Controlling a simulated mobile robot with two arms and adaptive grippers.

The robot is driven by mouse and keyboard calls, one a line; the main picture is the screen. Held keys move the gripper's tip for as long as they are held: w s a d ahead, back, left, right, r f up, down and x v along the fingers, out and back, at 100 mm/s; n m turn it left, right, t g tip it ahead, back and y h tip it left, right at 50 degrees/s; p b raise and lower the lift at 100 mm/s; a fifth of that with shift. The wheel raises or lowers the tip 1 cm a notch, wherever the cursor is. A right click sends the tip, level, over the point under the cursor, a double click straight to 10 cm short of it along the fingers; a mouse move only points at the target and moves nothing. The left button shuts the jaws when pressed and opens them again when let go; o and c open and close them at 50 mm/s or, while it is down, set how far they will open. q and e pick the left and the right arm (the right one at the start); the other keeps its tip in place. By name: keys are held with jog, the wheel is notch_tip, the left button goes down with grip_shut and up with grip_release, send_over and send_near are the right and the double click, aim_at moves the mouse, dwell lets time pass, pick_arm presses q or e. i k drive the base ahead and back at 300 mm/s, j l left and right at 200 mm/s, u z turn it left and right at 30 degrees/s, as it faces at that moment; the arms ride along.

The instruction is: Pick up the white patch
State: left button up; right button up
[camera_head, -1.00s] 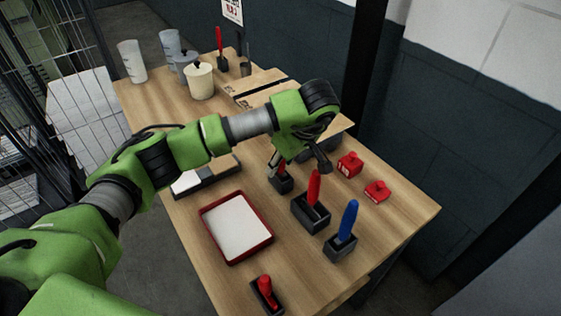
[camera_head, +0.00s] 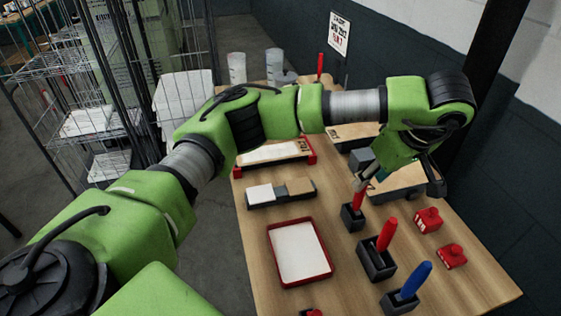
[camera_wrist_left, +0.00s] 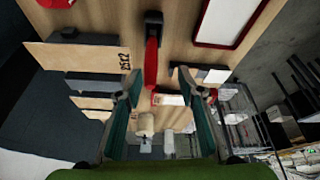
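The white patch (camera_head: 260,194) lies in the left part of a dark shallow tray (camera_head: 281,198) on the table, beside a brown patch (camera_head: 299,187). In the left wrist view the white patch (camera_wrist_left: 216,75) shows small, beyond the right-hand finger. My left gripper (camera_head: 368,180) hangs to the right of the tray, close by a red-handled tool (camera_head: 358,191) in a black holder. In the left wrist view its two teal-padded fingers (camera_wrist_left: 159,78) are apart with no patch between them; the red handle lies in line with the gap. My right gripper is not in view.
A red-rimmed white tray (camera_head: 299,252) lies in front of the dark tray. Red and blue handled tools (camera_head: 415,281) stand in black holders to its right, with red blocks (camera_head: 428,219) beyond. Behind are another red-ended tray (camera_head: 270,153) and boxes under my arm.

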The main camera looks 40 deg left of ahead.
aim_at(261, 194)
jog(key=u, duration=1.25)
jog(key=i+z, duration=0.1)
jog(key=z, duration=0.25)
